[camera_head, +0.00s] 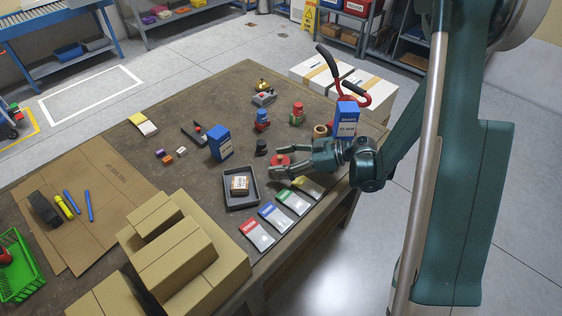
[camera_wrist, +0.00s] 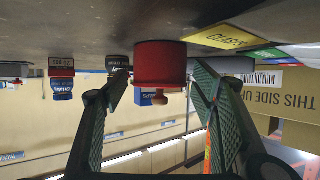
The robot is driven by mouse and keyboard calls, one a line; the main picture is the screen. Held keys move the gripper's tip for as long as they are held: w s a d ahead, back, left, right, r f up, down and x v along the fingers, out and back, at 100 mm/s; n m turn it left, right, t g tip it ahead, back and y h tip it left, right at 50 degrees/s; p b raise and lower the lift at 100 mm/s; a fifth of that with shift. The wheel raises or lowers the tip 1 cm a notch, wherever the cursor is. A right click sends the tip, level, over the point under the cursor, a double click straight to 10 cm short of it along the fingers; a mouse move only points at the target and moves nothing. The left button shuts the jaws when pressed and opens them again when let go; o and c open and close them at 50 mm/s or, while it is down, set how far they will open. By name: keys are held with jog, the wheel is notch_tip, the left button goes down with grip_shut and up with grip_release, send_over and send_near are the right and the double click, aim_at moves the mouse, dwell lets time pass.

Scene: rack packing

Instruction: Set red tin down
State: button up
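The red tin (camera_head: 280,160) is a short red cylinder with a small knob. It stands on the brown table (camera_head: 200,185), in front of my gripper (camera_head: 283,161). In the wrist view, which is upside down, the red tin (camera_wrist: 160,62) sits between the two fingertips with a visible gap on each side. Its base appears to meet the table surface. My gripper (camera_wrist: 160,78) is open, low over the table, and holds nothing. The fingers hide little of the tin.
Coloured label cards, including a green one (camera_head: 293,201), lie in front of my gripper. A grey tray (camera_head: 256,199) holding a small box is left of them. A dark piece (camera_head: 261,147), blue box (camera_head: 220,142) and second blue box (camera_head: 347,119) stand nearby. Cardboard boxes (camera_head: 178,262) fill the front.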

jog(key=shift+d, duration=0.15)
jog(key=shift+v, duration=3.6)
